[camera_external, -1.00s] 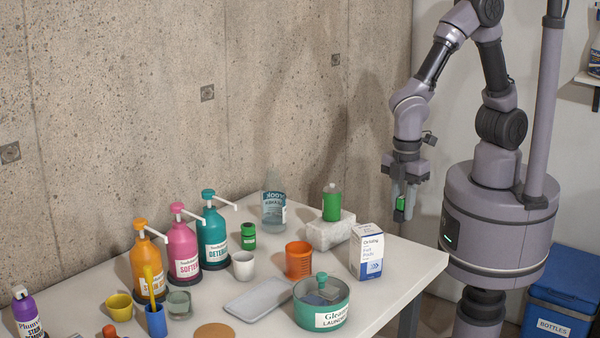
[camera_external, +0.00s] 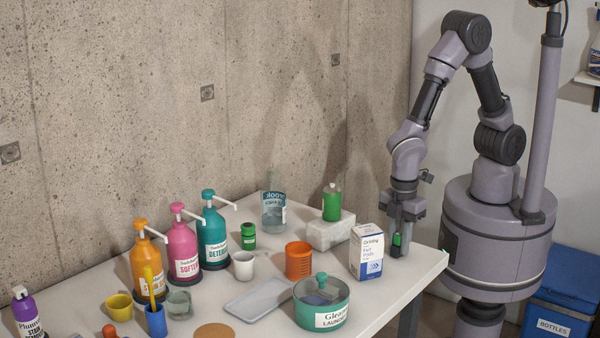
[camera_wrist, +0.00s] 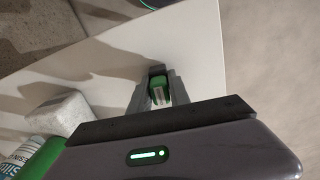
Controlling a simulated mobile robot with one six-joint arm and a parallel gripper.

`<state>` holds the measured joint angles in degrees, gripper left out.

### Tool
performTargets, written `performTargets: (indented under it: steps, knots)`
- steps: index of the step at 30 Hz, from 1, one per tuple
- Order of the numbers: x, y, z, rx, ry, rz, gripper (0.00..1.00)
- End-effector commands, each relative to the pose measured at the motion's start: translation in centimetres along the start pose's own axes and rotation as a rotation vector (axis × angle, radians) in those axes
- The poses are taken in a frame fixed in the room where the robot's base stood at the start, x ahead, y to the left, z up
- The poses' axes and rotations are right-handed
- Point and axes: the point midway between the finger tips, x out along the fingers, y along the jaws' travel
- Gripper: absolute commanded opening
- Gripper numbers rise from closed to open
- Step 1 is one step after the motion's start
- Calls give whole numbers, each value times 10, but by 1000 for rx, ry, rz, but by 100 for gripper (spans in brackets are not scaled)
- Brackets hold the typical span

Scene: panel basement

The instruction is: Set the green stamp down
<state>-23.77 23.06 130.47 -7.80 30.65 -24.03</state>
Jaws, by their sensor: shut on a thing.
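The green stamp (camera_external: 397,241) is between the fingers of my gripper (camera_external: 399,244), near the right end of the table in the external view. In the wrist view the stamp (camera_wrist: 158,91) shows green with a pale label, held between the two grey fingers of my gripper (camera_wrist: 155,84). My gripper is shut on it. The stamp is at or just above the white tabletop (camera_external: 420,262); I cannot tell whether its underside touches.
A white and blue box (camera_external: 367,252) stands just left of my gripper. Behind it, a pale block (camera_external: 330,233) carries a green bottle (camera_external: 332,203). An orange cup (camera_external: 298,261) and a teal tub (camera_external: 321,303) stand further left. The table's right corner is clear.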

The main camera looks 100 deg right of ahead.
Motion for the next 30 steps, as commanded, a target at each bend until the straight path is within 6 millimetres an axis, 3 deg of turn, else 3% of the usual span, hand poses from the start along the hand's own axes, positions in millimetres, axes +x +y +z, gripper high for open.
performTargets:
  steps: [2, 3, 6, 17, 20, 23, 30]
  knots:
    - [4, 0, 0, 0, 0, 0, 0]
    - [4, 0, 0, 0, 0, 0, 25]
    - [3, 0, 0, 0, 0, 0, 44]
    - [-3, 0, 0, 0, 1, 0, 45]
    - [-27, 0, -1, 1, 3, 1, 45]
    - [-63, -8, 3, -2, 3, 1, 45]
    - [-138, -8, 3, 1, 3, 1, 45]
